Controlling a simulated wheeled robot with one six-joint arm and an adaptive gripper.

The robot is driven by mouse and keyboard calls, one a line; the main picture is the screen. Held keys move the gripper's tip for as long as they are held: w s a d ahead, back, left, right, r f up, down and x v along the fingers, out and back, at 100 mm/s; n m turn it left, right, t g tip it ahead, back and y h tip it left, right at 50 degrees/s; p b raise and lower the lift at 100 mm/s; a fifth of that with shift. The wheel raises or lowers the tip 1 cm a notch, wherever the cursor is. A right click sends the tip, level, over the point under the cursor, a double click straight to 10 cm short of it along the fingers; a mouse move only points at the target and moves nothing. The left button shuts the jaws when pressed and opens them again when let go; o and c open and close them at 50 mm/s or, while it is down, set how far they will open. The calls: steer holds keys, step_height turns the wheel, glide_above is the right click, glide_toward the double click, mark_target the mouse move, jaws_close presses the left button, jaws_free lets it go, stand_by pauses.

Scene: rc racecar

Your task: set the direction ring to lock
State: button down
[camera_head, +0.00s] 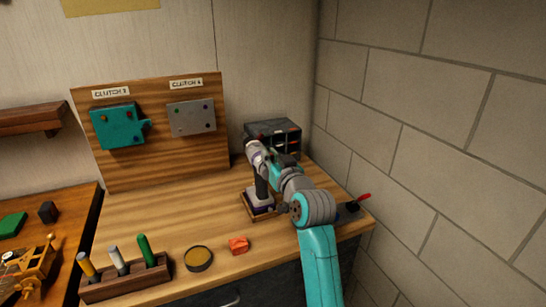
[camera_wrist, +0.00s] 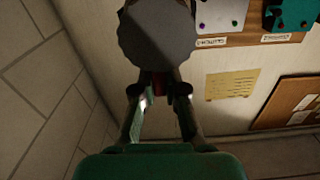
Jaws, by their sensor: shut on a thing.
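A grey and dark drill (camera_head: 261,187) stands upright in a small wooden holder (camera_head: 265,216) on the bench. My gripper (camera_head: 268,163) is at the upper part of the drill, coming from the right, and hides much of that part in the head view. In the wrist view my gripper (camera_wrist: 159,92) has its two fingers closed in on a small dark reddish part at the drill. A large dark round end (camera_wrist: 156,35) of the drill fills the space just beyond the fingertips. I cannot make out the direction ring or its marks.
A wooden board (camera_head: 160,165) with teal (camera_head: 118,126) and grey (camera_head: 190,119) plates stands behind. A dark drawer box (camera_head: 278,130) is behind the drill. A tool rack (camera_head: 125,280), round tin (camera_head: 198,258) and orange block (camera_head: 238,245) sit in front. A block wall (camera_head: 430,140) is at right.

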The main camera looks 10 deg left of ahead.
steer(key=shift+s+a+n, duration=0.1)
steer(key=shift+n, duration=0.3)
steer(key=c, duration=1.2)
jaws_free()
steer(key=v, duration=1.2)
steer(key=shift+f, duration=0.15)
